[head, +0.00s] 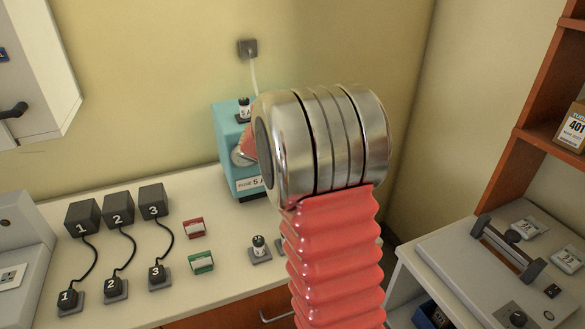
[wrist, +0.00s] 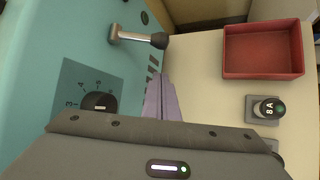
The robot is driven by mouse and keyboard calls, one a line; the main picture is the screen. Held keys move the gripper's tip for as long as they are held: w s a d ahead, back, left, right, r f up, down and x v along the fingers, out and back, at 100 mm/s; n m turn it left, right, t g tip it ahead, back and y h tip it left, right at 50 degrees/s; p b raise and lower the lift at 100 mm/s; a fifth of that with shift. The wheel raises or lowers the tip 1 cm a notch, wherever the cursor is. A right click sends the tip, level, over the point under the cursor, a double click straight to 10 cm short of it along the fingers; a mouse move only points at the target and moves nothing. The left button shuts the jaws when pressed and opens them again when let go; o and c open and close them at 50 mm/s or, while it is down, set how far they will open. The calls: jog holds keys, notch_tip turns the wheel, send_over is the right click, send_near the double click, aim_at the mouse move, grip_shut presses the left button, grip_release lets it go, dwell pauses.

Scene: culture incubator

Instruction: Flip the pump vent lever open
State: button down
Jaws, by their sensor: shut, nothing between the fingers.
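The pump is a teal box (head: 229,140) on the bench in the head view, partly hidden behind my arm. Its teal face (wrist: 60,40) fills the left of the wrist view. The vent lever (wrist: 135,37) is a short metal arm with a black knob, sticking out to the right from that face. A dark dial (wrist: 98,103) with numbers sits on the same face. My gripper (wrist: 158,80) shows in the wrist view with its narrow fingers together and empty, below the lever's knob in the picture and apart from it. In the head view my arm hides the lever and fingers.
A red tray (wrist: 229,68) and a plug marked 8A (wrist: 266,108) are on the bench right of the fingers. Numbered black blocks (head: 118,208) with cables, a red holder (head: 194,228) and a green holder (head: 201,262) lie left. A shelf (head: 545,143) stands right.

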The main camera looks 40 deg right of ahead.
jog(key=shift+s+d+r, duration=0.4)
jog(key=shift+s+r, duration=0.15)
jog(key=shift+r, duration=0.15)
jog(key=shift+s+d+r, duration=0.4)
jog(key=shift+s+r, duration=0.1)
jog(key=shift+r, duration=0.2)
jog(key=shift+r, duration=0.15)
